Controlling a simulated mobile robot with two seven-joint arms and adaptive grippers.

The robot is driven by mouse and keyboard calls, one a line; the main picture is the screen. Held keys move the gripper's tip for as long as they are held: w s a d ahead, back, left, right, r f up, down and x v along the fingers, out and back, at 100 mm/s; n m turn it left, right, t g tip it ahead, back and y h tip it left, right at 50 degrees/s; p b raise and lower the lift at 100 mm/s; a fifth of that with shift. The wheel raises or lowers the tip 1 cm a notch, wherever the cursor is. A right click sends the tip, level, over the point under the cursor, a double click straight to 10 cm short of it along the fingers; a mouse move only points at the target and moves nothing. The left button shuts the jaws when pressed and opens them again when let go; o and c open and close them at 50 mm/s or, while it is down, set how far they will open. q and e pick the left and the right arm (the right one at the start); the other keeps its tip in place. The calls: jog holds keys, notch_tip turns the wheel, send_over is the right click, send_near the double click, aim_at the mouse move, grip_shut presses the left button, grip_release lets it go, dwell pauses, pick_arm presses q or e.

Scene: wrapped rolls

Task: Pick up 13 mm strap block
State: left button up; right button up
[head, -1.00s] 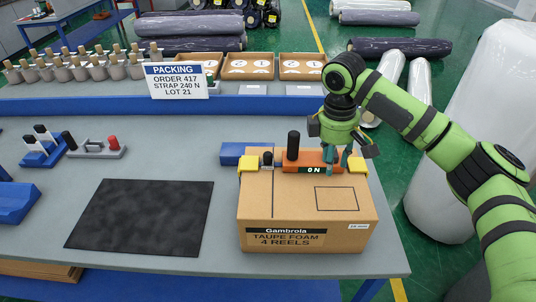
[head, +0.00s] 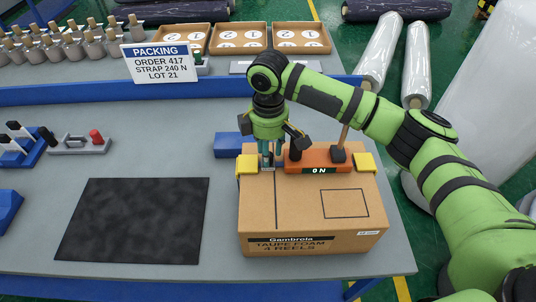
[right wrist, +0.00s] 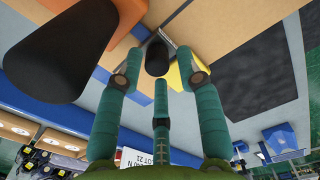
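No readable "13 mm" mark shows, so I cannot tell for sure which thing is the strap block. My right gripper (head: 267,165) points down at the far left of the carton top, beside the orange tool (head: 318,163) marked "ON". In the right wrist view, its three teal fingers (right wrist: 160,90) are spread apart. A small black knob (right wrist: 157,58) shows beyond and between the fingertips, with a grey part beside it; contact is not visible. A larger black handle (right wrist: 42,50) stands close by. My left gripper is out of view.
The carton (head: 315,232) has yellow corner pieces (head: 247,165) near the gripper. A blue block (head: 232,145) lies behind it. A dark mat (head: 135,220) and a grey holder with a red knob (head: 88,145) are to the left.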

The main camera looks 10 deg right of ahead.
jog(key=shift+w+d+f, duration=0.1)
jog(key=shift+w+f, duration=0.1)
jog(key=shift+f, duration=0.9)
jog(key=shift+w+f, duration=0.1)
jog(key=shift+f, duration=0.1)
jog(key=c, duration=0.7)
grip_shut()
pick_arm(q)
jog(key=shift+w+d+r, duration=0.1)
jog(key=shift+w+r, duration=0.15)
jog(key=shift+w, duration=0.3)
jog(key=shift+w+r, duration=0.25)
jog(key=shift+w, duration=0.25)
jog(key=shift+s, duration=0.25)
pick_arm(e)
jog(key=shift+r, duration=0.1)
